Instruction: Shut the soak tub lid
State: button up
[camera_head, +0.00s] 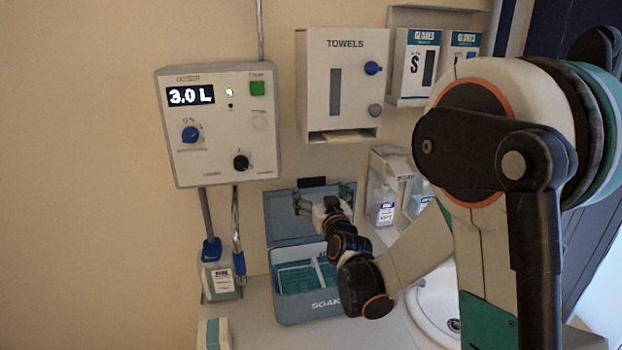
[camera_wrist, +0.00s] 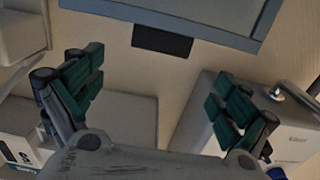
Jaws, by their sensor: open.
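The soak tub (camera_head: 300,309) is a blue-grey box marked SOAK on the counter, with a teal insert inside. Its lid (camera_head: 282,228) stands open, upright at the back of the tub. A dark tab (camera_head: 312,182) sits on the lid's top edge. My gripper (camera_head: 322,201) is in front of the lid's upper part, just below the tab, and hides some of it. In the wrist view my gripper (camera_wrist: 157,80) has its teal fingers spread wide with nothing between them. The lid (camera_wrist: 205,14) and its dark tab (camera_wrist: 162,40) show beyond the fingers, apart from them.
A control box (camera_head: 218,125) reading 3.0 L hangs on the wall at left, above a bottle (camera_head: 218,279). A towel dispenser (camera_head: 343,85) and glove boxes (camera_head: 416,66) are above. A soap rack (camera_head: 388,190) and a sink (camera_head: 430,308) are right of the tub.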

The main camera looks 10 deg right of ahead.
aim_at(311, 179)
jog(key=w, duration=0.9)
jog(key=shift+w, duration=0.35)
jog(key=c, duration=1.5)
jog(key=shift+f, duration=0.1)
jog(key=shift+c, duration=0.2)
